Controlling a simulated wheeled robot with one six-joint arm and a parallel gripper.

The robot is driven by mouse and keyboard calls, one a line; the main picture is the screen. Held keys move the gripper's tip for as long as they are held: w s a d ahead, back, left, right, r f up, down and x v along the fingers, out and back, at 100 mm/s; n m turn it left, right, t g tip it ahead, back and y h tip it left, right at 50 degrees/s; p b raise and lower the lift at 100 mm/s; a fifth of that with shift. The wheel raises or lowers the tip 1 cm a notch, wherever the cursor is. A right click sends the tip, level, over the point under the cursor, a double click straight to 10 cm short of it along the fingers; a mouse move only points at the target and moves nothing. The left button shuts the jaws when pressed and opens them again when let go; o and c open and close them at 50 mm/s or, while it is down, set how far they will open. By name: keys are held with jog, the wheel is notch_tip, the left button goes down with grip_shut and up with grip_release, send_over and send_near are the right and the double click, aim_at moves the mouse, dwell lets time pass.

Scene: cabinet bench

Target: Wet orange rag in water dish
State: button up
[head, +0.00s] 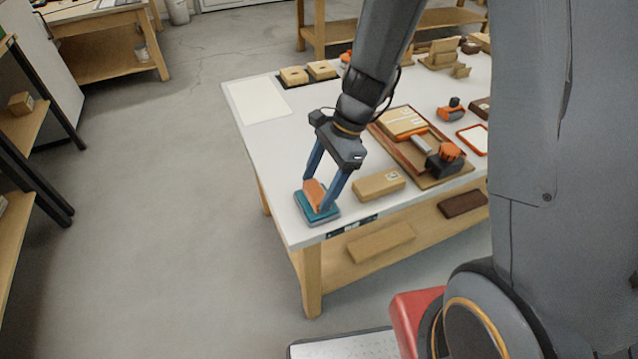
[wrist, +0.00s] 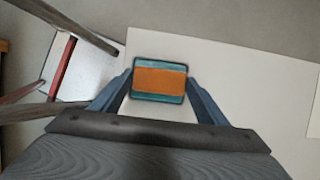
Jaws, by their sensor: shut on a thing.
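The orange rag (head: 314,192) is a small block-like piece between the fingers of my gripper (head: 319,197). My gripper is shut on it, with one blue finger at each side. The water dish (head: 325,217) is a shallow teal rectangle at the near left corner of the white bench. The rag is at the dish; I cannot tell whether it touches the bottom. In the wrist view the orange rag (wrist: 160,79) lies across the middle of the teal dish (wrist: 158,61), whose rim shows above and below it, between the fingertips of my gripper (wrist: 159,82).
A cardboard-coloured box (head: 379,186) lies just right of the dish. Behind it is a wooden tray (head: 446,181) with a clamp-like tool (head: 446,160). A white sheet (head: 258,100) lies at the far left. The bench top (head: 275,150) between sheet and dish is clear.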

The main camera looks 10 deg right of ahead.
jog(key=shift+s+f, duration=0.1)
jog(key=shift+f, duration=0.45)
dwell(1.5)
jog(key=shift+r, duration=0.1)
notch_tip(320, 180, up, 7)
jog(key=p, duration=0.7)
